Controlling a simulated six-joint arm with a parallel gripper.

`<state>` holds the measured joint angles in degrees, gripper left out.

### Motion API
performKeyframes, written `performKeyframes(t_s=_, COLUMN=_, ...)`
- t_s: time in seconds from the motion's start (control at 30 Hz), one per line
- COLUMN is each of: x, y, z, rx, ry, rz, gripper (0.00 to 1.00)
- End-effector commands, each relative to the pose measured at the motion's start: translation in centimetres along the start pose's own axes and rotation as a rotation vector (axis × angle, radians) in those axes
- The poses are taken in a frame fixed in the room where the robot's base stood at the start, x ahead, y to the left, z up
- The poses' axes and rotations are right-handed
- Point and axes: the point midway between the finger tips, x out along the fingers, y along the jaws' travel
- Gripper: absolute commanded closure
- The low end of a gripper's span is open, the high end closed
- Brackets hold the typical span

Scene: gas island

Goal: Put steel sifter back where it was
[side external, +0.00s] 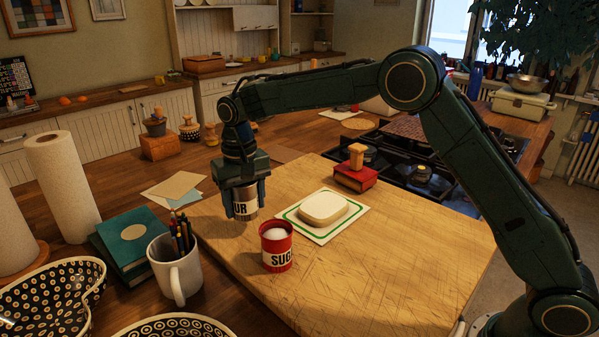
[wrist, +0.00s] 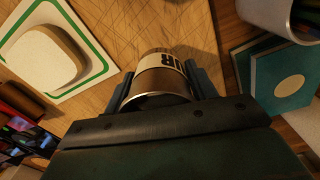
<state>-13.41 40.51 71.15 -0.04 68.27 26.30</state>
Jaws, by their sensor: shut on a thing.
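The steel sifter (side external: 246,206) is a short metal cylinder with a pale label; the dark letters "UR" show on it. My gripper (side external: 245,211) points down and is shut around the sifter's sides near the left part of the wooden board (side external: 370,270). In the wrist view the sifter (wrist: 162,78) sits upright between the two fingers. Its base is at or just above the board; I cannot tell if it touches. A red sugar can (side external: 276,247) with white contents stands on the board in front of it.
A pale block (side external: 324,208) lies on a green-edged tile (side external: 347,226) to the right. A red box (side external: 356,178) with a wooden-handled thing stands behind it. A white mug (side external: 175,270) of pencils and teal books (side external: 128,245) stand left. The board's front right is clear.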

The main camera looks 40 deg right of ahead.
Motion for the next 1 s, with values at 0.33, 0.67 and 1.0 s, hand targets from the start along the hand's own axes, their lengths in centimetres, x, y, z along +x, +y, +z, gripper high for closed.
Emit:
performKeyframes(t_s=0.33, x=1.4, y=0.0, z=0.0, rx=0.000, ry=-0.002, rz=0.001, gripper=0.64)
performKeyframes(t_s=0.67, x=4.3, y=0.0, z=0.0, rx=0.000, ry=-0.001, rz=0.000, gripper=0.64)
performKeyframes(t_s=1.0, x=4.4, y=0.0, z=0.0, rx=0.000, ry=0.000, rz=0.000, gripper=0.64)
